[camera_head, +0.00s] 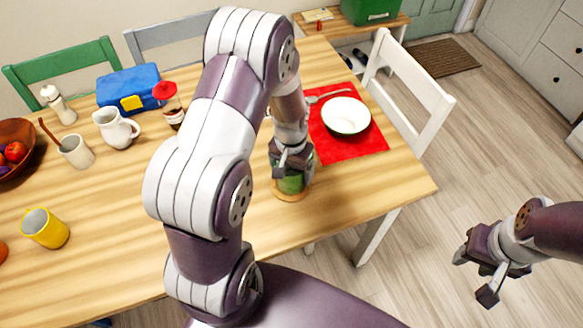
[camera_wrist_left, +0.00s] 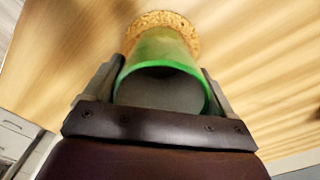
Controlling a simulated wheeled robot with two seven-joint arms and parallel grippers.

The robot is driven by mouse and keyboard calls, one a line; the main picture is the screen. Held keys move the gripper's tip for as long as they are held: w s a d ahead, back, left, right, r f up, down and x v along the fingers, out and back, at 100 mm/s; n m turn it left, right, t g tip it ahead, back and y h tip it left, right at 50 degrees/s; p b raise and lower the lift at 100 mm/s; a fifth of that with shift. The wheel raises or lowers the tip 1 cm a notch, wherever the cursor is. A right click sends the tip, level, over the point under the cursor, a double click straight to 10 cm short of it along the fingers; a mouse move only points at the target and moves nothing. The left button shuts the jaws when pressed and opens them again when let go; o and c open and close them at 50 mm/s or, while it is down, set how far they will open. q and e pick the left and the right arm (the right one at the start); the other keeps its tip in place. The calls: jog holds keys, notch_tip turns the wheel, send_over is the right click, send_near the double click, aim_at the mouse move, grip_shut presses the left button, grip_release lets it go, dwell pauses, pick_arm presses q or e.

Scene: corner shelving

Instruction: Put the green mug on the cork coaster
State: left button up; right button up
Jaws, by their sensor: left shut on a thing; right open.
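The green mug (camera_head: 291,184) is held in my left gripper (camera_head: 292,170), at the near right part of the table. In the left wrist view the mug (camera_wrist_left: 165,50) sits between the two fingers of my left gripper (camera_wrist_left: 160,88), its open rim toward the camera. The cork coaster (camera_wrist_left: 160,18) shows beyond the mug's far end, and its edge also shows under the mug in the head view (camera_head: 287,196). I cannot tell whether the mug touches the coaster. My right gripper (camera_head: 474,275) is open and empty, off the table above the floor.
A yellow mug (camera_head: 46,229), a white pitcher (camera_head: 116,128), a cup (camera_head: 76,152) and a blue box (camera_head: 128,86) stand on the left. My left arm hides the table's middle.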

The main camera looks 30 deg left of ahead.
pick_arm(q)
jog(key=shift+f, duration=0.2)
jog(key=o, duration=1.1)
jog(key=shift+c, duration=0.2)
jog(key=shift+r, duration=0.35)
notch_tip(320, 180, up, 12)
jog(key=s+d+t, duration=0.1)
jog(key=s+d, duration=0.4)
jog(key=s, duration=0.4)
jog(key=shift+d+r+p, duration=0.15)
jog(key=shift+r+p, duration=0.2)
jog(key=shift+p, duration=0.05)
jog(key=r+p, duration=0.3)
jog(key=shift+s+r, duration=0.15)
jog(key=shift+s, duration=0.05)
